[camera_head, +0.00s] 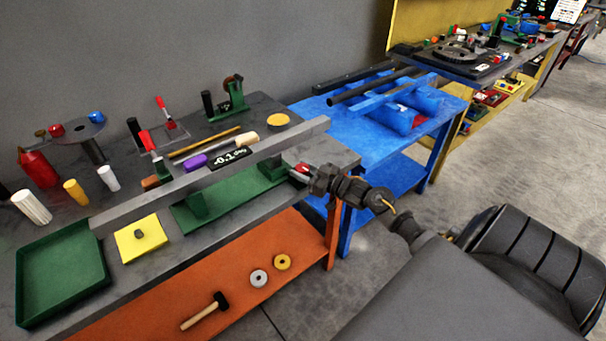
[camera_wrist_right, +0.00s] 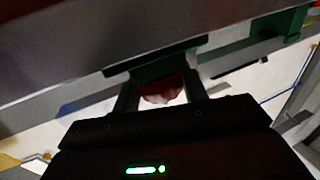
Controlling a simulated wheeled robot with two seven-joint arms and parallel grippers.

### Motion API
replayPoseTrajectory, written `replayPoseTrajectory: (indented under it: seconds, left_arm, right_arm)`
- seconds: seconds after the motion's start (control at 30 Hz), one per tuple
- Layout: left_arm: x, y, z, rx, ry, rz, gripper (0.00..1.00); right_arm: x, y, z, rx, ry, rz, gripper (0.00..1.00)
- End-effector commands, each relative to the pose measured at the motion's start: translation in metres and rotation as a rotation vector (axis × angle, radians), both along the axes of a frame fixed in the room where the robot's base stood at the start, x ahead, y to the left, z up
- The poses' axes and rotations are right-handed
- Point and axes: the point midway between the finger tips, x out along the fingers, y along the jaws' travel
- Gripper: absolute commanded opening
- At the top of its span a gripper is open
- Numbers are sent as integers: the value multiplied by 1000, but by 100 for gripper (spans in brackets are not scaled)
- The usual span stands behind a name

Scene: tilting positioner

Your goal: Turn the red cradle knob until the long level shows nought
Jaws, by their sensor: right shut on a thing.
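A long grey beam (camera_head: 215,172) lies across a green cradle stand (camera_head: 230,196) on the near workbench. A black display plate with white characters (camera_head: 230,158) shows just behind the beam; I cannot read its figures with certainty. The red knob (camera_head: 301,169) is at the stand's right end, mostly hidden by my gripper. My right gripper (camera_head: 312,174) reaches it from the right and is shut on it. In the right wrist view the red knob (camera_wrist_right: 162,90) sits between the two dark fingers, under the green stand and beam. My left gripper is out of view.
A green tray (camera_head: 62,270) and a yellow pad (camera_head: 141,237) lie near the beam's left end. Several tools and cylinders stand behind it. An orange lower shelf (camera_head: 215,285) holds a mallet and two rings. A blue table (camera_head: 350,130) stands to the right.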

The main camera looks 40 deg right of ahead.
Motion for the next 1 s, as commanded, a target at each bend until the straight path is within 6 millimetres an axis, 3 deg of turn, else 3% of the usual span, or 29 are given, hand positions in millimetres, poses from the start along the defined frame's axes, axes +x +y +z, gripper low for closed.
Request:
replayPoseTrajectory:
  seconds: [0.7,0.73,0.8,1.0]
  left_arm:
    - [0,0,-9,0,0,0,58]
    - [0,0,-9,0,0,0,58]
    - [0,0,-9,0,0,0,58]
    - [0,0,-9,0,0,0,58]
  right_arm:
    - [0,0,-1,0,1,82,20]
    - [0,0,-1,0,1,82,44]
    - [0,0,-1,0,1,82,52]
    - [0,0,0,0,0,81,52]
